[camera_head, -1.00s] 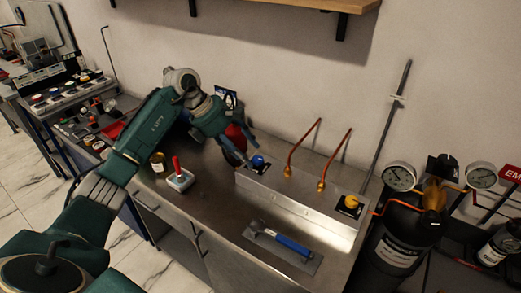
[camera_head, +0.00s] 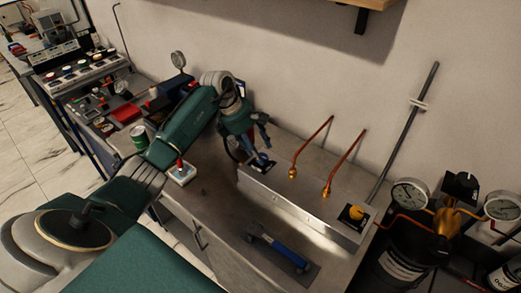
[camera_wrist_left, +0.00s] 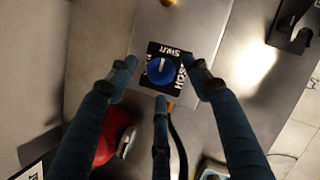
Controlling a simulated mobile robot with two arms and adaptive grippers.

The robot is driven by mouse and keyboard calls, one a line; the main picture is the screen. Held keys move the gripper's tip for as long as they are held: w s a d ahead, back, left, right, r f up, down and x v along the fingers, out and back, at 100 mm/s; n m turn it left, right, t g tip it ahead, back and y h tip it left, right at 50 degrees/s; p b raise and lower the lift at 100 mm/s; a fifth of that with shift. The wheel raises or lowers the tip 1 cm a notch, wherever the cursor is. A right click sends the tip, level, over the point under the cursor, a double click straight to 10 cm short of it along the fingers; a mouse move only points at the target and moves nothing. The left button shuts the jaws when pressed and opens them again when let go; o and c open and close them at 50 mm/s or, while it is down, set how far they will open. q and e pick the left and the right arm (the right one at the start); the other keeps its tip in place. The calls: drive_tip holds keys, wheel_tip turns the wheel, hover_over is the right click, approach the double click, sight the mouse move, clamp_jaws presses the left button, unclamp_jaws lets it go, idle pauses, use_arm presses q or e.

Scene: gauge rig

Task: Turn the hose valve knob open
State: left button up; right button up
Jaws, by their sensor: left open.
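The hose valve knob (camera_head: 263,157) is blue and sits on a black label plate on the metal bench's raised ledge. In the left wrist view the knob (camera_wrist_left: 161,71) has a white line that points up toward the word SHUT; HOSE is printed at its right. My left gripper (camera_head: 251,143) is over the knob, partly covering it in the head view. In the left wrist view its dark blue fingers (camera_wrist_left: 160,75) are spread open around the knob, with gaps visible between fingers and knob. My right gripper is not in view.
A yellow knob (camera_head: 355,213) sits farther right on the ledge. Two copper pipes (camera_head: 310,148) rise between the knobs. A blue-handled tool (camera_head: 280,248) lies in front, and a small box with a red stick (camera_head: 181,173) stands left. A red object (camera_wrist_left: 114,135) is near the fingers.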

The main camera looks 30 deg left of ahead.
use_arm(q)
drive_tip(key=shift+x, duration=1.05)
drive_tip(key=shift+f, duration=0.1)
drive_tip(key=c, duration=1.1)
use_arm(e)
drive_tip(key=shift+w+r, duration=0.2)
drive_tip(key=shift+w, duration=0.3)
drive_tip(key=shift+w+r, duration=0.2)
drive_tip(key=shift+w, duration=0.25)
